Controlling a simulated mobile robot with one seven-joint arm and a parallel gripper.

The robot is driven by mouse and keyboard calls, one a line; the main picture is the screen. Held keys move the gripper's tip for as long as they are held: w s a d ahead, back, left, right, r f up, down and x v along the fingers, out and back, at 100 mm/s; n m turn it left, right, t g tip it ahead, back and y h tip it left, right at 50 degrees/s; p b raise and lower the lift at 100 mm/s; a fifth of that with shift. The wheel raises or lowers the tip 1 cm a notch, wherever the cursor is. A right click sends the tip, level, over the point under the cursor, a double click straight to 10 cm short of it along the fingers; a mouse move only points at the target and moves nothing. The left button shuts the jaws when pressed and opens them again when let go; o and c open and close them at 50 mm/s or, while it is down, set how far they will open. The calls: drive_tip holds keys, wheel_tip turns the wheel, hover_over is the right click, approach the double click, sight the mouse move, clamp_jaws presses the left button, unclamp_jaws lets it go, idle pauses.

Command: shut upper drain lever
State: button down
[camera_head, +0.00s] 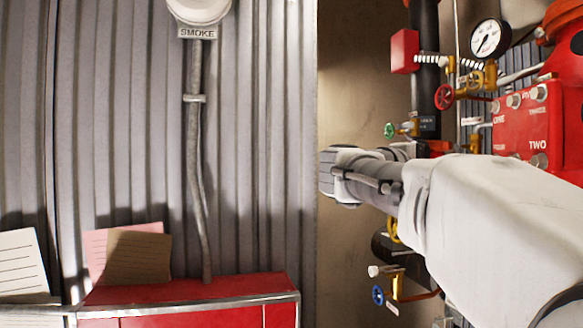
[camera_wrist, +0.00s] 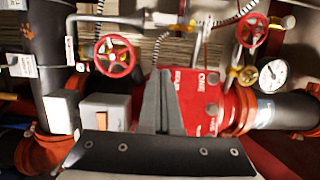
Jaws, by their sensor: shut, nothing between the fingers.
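My gripper (camera_wrist: 163,82) is shut and empty, its dark fingers pressed together in the wrist view, in front of a red panel (camera_wrist: 195,101). In the head view my arm reaches in from the right, and its grey end (camera_head: 328,172) lies before the tan wall. A yellow handle (camera_head: 393,229) shows just below my arm, partly hidden by it. Lower down is a small valve with a yellow part (camera_head: 397,287) and a blue handwheel (camera_head: 377,294). I cannot tell which of these is the upper drain lever. No contact with a lever shows.
Red handwheels (camera_wrist: 115,56) and (camera_wrist: 252,30), a gauge (camera_wrist: 272,75) and pipes crowd the wrist view. In the head view, a green handwheel (camera_head: 389,130) and red handwheel (camera_head: 443,96) sit above my arm. A red cabinet (camera_head: 190,290) stands at lower left.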

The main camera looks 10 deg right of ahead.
drive_tip(key=shift+d, duration=0.1)
drive_tip(key=p+x, duration=0.2)
drive_tip(key=x, duration=0.7)
drive_tip(key=shift+r, duration=0.1)
drive_tip(key=w, duration=0.2)
drive_tip(key=w+p, duration=0.1)
drive_tip(key=shift+w+d, duration=0.1)
drive_tip(key=shift+d, duration=0.15)
drive_tip(key=shift+w, duration=0.6)
